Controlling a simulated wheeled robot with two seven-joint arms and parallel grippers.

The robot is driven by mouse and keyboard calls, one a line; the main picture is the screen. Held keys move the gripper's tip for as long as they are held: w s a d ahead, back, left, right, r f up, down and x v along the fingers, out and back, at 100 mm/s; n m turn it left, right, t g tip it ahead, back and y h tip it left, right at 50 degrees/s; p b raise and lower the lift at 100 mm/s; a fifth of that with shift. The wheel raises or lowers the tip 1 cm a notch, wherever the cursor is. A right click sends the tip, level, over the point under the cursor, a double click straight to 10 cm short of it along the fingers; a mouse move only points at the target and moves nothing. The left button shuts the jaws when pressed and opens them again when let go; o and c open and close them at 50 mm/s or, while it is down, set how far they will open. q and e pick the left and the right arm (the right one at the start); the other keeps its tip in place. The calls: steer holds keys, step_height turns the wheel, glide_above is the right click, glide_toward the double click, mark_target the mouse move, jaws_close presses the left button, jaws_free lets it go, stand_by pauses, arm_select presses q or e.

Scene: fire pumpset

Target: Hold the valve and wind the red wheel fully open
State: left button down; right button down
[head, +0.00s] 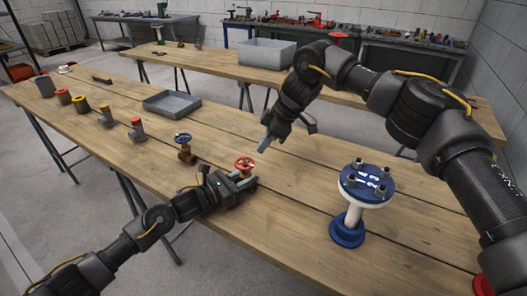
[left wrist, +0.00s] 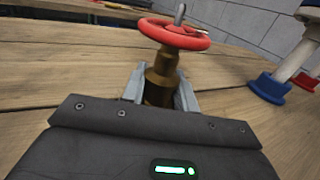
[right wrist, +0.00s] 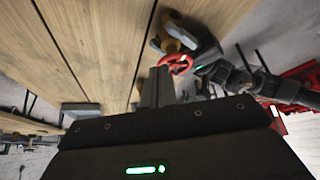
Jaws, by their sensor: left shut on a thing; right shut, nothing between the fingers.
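The valve with the red wheel (head: 244,164) stands on the wooden table. In the left wrist view its red wheel (left wrist: 175,33) sits on top of a brass body (left wrist: 161,78), with a grey stem end above the rim. My left gripper (head: 246,182) is shut on the brass body below the wheel. My right gripper (head: 268,143) is shut and empty, above the table and up and right of the wheel, apart from it. The right wrist view shows the red wheel (right wrist: 176,63) just beyond the right fingertips (right wrist: 157,72).
A valve with a blue wheel (head: 183,139) stands left of the red one. A blue flanged stand (head: 347,232) is to the right. A grey tray (head: 172,104) and several coloured-top fittings (head: 137,130) lie farther left. The table between the wheel and the stand is clear.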

mark_target(245, 164)
steer(key=shift+r, duration=1.3)
steer(key=s+f, duration=0.4)
steer(key=f, duration=0.2)
steer(key=shift+a, duration=0.3)
steer(key=shift+w+a, duration=0.2)
steer(key=shift+a, duration=0.05)
stand_by(0.8)
